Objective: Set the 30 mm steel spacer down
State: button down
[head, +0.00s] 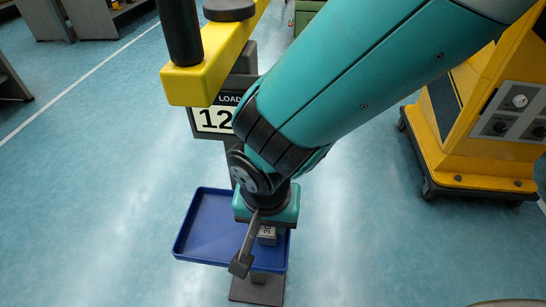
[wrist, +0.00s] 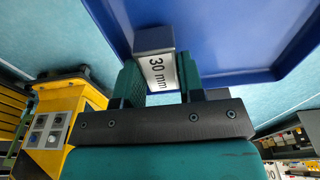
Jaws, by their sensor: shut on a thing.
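The 30 mm steel spacer is a small grey block with a white "30 mm" label, seen in the wrist view (wrist: 157,66) between the two green fingers of my gripper (wrist: 160,80). In the head view the spacer (head: 267,235) shows just below my gripper (head: 266,226), over the right part of a shallow blue tray (head: 205,200). My gripper is shut on the spacer. The tray surface lies close beyond the spacer in the wrist view; I cannot tell whether the spacer touches it.
A yellow beam (head: 205,70) with a black handle and a load sign (head: 215,117) stands behind the tray. The left part of the tray is empty, and the floor around is clear.

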aim_at(268, 230)
jog(key=shift+f, duration=0.35)
jog(key=shift+f, duration=0.15)
jog(key=c, duration=1)
grip_release()
notch_tip(268, 230, up, 12)
jog(key=s+p, duration=0.1)
jog(key=p, duration=0.3)
jog(key=s+d+r+n+y, duration=0.1)
jog(key=d+r+n, duration=0.1)
jog(key=d, duration=0.3)
jog(key=s+d+r+n+g+y, duration=0.1)
jog(key=s+d+r+n+y, duration=0.1)
jog(key=d, duration=0.4)
jog(key=s+d+r+n+y, duration=0.1)
jog(key=d+r+n, duration=0.3)
jog(key=d+r, duration=0.2)
jog(key=shift+s+d, duration=0.1)
jog(key=shift+s, duration=0.2)
